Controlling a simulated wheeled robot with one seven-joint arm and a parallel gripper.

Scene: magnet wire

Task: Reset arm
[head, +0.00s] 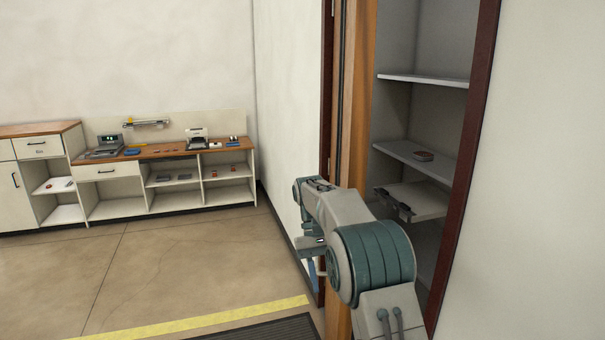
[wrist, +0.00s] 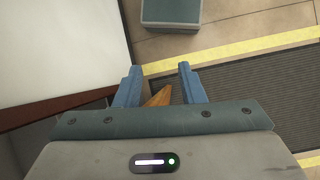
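My gripper (wrist: 158,82) shows in the wrist view with its two blue fingers spread apart and nothing between them. Below the gap, the floor and a piece of orange-brown wood show. In the head view my arm is folded in front of the doorway at the right, and the gripper (head: 312,272) hangs on its left side, pointing down. My arm hides part of the door frame and the lower shelves behind it.
The wooden door edge (head: 358,110) is close. A workbench (head: 160,151) stands far left. Open floor (head: 150,260) lies between, with a yellow stripe (head: 200,320).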

